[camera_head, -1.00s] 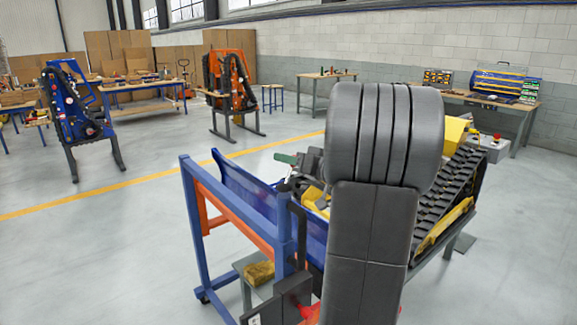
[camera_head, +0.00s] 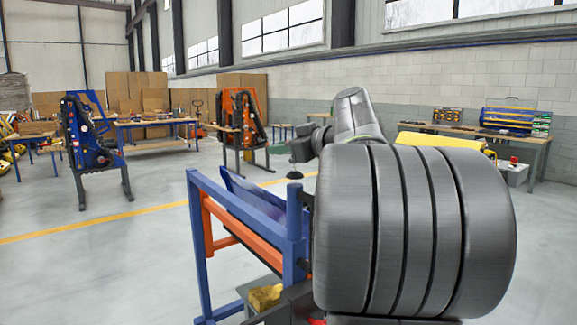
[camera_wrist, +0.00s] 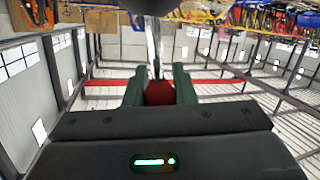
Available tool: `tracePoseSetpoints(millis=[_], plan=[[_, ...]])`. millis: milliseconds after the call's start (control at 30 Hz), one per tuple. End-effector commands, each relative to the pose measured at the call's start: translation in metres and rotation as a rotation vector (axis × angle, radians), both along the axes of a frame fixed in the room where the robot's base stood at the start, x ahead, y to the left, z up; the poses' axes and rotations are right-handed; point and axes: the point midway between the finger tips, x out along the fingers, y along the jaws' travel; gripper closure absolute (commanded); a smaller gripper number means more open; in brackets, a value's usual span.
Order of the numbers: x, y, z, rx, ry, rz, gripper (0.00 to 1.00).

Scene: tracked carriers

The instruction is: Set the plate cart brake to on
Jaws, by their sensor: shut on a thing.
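The plate cart (camera_head: 243,211) is a blue and orange frame with a blue panel, left of the middle in the head view. In the wrist view, which is upside down, my gripper (camera_wrist: 159,88) has its green fingers on both sides of a red grip (camera_wrist: 159,94), shut on it. A grey rod (camera_wrist: 155,45) runs from this grip; it looks like the brake lever. In the head view my gripper (camera_head: 296,172) is over the cart's near right corner. The red grip is not clear there, and my arm hides the cart's right part. I cannot read the brake's setting.
A yellow block (camera_head: 265,297) lies on a grey surface low beside the cart. A workbench (camera_head: 480,134) with tool cases stands by the back wall. The floor left of the cart is clear.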

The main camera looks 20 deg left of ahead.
Motion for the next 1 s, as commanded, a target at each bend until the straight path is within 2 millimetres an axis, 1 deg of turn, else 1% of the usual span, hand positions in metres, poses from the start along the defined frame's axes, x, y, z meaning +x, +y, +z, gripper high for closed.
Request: tracePoseSetpoints(millis=[33, 300, 500, 1000], plan=[[-0.003, 0.003, -0.007, -0.02, -0.031, 0.003, 1.0], [-0.012, 0.01, -0.01, -0.128, -0.166, 0.002, 1.0], [-0.016, 0.013, -0.012, -0.181, -0.232, 0.0, 1.0], [-0.018, 0.014, -0.011, -0.213, -0.272, 0.001, 1.0]])
